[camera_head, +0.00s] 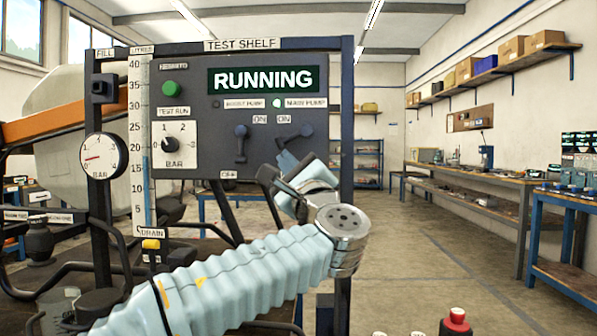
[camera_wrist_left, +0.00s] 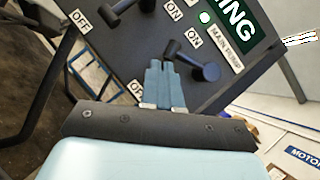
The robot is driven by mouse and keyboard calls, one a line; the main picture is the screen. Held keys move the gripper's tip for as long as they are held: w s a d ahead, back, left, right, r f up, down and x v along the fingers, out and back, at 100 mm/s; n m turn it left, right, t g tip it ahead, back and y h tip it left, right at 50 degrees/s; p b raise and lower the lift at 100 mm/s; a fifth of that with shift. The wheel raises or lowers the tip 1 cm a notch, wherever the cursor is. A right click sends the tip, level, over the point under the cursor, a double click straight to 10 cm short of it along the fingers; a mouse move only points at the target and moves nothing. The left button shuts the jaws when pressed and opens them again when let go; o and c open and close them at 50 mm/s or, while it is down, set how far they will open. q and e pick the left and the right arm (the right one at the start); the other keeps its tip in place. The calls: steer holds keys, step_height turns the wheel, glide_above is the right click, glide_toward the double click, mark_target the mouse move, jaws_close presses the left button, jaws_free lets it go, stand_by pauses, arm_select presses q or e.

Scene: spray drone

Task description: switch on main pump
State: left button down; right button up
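The test shelf panel (camera_head: 215,150) stands ahead, its display (camera_head: 266,79) reading RUNNING. The lamp by the main pump label (camera_head: 277,103) is lit; it also glows in the left wrist view (camera_wrist_left: 207,17). The dark main pump lever (camera_head: 305,131) slants up to the right, near its ON label; it also shows in the left wrist view (camera_wrist_left: 205,71). My left gripper (camera_head: 287,160) is just below this lever, its blue-grey fingertips (camera_wrist_left: 166,67) together. I see nothing between them, and they look apart from the lever's knob. My right gripper is out of view.
The booster pump lever (camera_head: 240,145) hangs beside it at left, its lamp (camera_head: 216,104) dark. A gauge (camera_head: 103,156), selector knob (camera_head: 171,144) and green button (camera_head: 172,88) are further left.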

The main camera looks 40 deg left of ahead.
arm_select(q)
steer(key=shift+s+a+r, duration=0.5)
steer(key=shift+a+r, duration=0.25)
steer(key=shift+a, duration=0.1)
steer(key=shift+r, duration=0.1)
stand_by(0.3)
